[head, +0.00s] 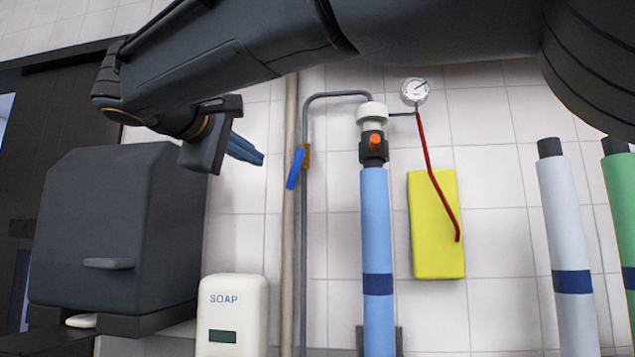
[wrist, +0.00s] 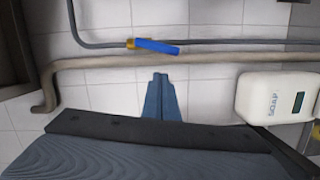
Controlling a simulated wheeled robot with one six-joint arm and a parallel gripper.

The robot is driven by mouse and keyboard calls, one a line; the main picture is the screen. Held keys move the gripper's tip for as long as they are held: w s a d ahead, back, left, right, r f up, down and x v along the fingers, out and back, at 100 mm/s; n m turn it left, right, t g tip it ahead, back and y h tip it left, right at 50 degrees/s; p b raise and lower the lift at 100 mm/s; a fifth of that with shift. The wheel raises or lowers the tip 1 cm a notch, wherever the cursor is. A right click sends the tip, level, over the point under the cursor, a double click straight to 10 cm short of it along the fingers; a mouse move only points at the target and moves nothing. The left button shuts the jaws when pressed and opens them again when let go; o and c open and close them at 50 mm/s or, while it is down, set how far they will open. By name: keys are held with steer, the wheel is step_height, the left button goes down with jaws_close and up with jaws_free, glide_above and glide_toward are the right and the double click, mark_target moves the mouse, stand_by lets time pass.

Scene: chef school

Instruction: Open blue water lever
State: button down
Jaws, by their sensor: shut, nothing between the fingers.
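The blue water lever (head: 296,168) sits on a brass valve (head: 305,156) on a thin grey wall pipe, tilted and pointing down in the head view. In the wrist view the lever (wrist: 157,46) lies along the grey pipe, beyond my fingertips. My gripper (head: 262,159) is left of the lever in the head view, with a gap between them. In the wrist view my gripper (wrist: 160,77) shows its blue fingers together and empty, and they do not touch the lever.
A beige pipe (head: 289,220) runs beside the grey pipe. A white soap dispenser (head: 232,315) is below, and a dark box-shaped dispenser (head: 115,235) is at left. A blue cylinder (head: 376,230), yellow box (head: 436,225) and gauge (head: 415,91) are to the right.

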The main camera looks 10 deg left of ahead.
steer(key=s, duration=0.3)
steer(key=s+a+b, duration=0.1)
steer(key=s, duration=0.1)
steer(key=shift+s+r, duration=0.15)
steer(key=shift+s, duration=0.05)
